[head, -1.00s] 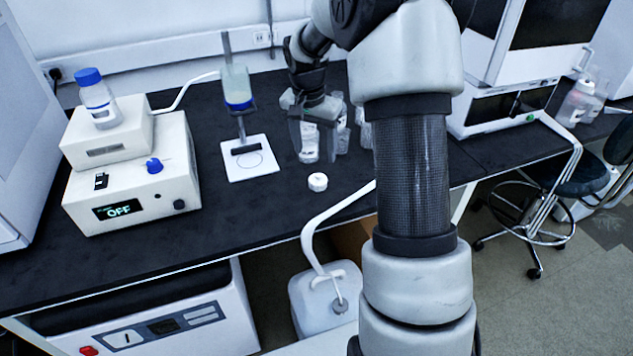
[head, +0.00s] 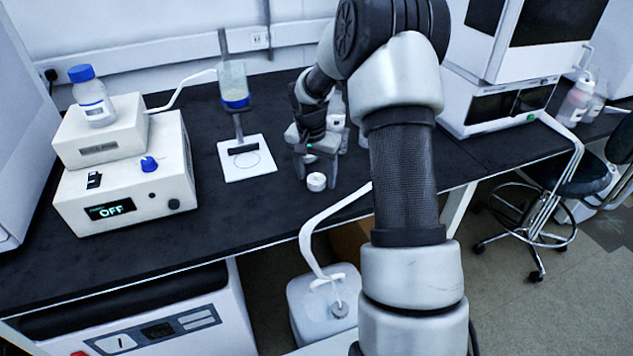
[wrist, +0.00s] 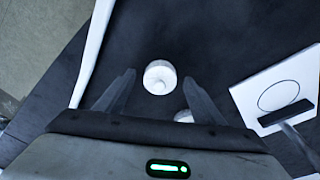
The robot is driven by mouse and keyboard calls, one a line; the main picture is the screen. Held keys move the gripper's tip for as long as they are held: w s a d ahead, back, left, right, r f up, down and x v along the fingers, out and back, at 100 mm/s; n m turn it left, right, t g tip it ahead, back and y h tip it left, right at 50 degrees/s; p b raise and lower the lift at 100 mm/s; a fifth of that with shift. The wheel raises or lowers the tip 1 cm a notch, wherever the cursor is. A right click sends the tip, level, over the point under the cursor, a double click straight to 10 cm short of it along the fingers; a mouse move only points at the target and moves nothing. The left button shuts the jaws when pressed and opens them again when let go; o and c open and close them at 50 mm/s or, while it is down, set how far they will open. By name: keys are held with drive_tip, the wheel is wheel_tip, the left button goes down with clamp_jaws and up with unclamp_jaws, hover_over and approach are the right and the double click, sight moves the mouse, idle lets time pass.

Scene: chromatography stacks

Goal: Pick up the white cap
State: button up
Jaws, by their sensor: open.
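The white cap (head: 316,182) is a small round disc on the black bench, near its front edge. My gripper (head: 315,172) is open and points down, with one finger to each side of the cap in the head view. In the wrist view the cap (wrist: 160,77) lies between and slightly beyond the open fingertips (wrist: 161,82). Nothing is held. I cannot tell how high the fingertips are above the bench.
A stand with a white base (head: 262,168) holds a column (head: 233,82) left of my gripper. Clear bottles (head: 337,108) stand behind it, partly hidden. A white pump unit (head: 125,180) is farther left. A white tube (head: 325,213) passes over the bench edge near the cap.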

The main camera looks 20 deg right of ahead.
drive_tip(key=shift+r, duration=0.1)
drive_tip(key=c, duration=1.1)
